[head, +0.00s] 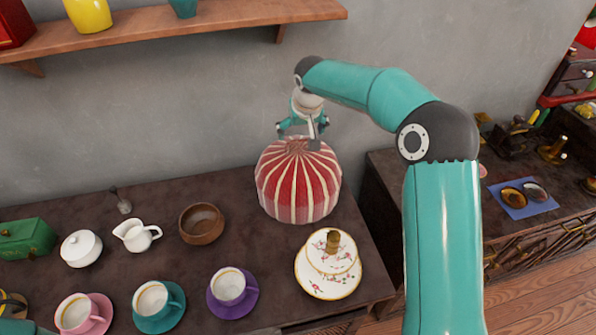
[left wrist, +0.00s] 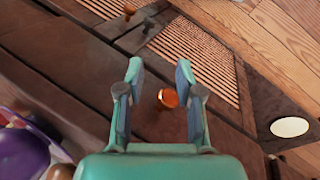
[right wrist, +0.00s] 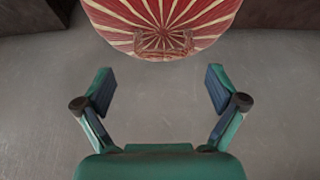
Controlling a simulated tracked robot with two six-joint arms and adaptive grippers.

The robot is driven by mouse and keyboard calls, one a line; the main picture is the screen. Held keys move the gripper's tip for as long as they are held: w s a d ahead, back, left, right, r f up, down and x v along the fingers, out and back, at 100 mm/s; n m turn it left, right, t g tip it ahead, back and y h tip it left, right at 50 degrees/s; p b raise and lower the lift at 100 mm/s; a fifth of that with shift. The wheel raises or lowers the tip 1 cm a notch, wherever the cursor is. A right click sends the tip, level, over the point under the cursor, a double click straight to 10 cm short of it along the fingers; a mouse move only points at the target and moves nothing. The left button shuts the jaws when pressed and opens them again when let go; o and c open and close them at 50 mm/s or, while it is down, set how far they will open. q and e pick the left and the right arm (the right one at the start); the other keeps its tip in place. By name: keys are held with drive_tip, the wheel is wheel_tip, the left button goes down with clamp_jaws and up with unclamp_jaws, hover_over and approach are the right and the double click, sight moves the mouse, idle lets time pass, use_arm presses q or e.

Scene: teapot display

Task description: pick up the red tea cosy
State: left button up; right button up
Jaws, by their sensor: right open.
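The red tea cosy (head: 298,185), domed with cream stripes and a gathered top, stands upright at the right part of the dark table. In the right wrist view the cosy (right wrist: 165,25) shows its striped top at the upper edge, beyond the fingertips. My right gripper (head: 302,138) points down just over the cosy's top in the head view. Its fingers (right wrist: 158,75) are spread with nothing between them; whether a finger touches the cloth is unclear. My left gripper (left wrist: 156,75) has its fingers apart and is empty, over dark wood.
Cups on saucers line the front. A wooden shelf (head: 180,30) hangs above. The wall is close behind.

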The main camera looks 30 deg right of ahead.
sight(298, 141)
drive_tip(key=x, duration=0.1)
drive_tip(key=p+x, duration=0.1)
drive_tip(key=x, duration=0.3)
drive_tip(key=shift+s+a, duration=0.15)
drive_tip(key=shift+a, duration=0.1)
drive_tip(key=c, duration=1.7)
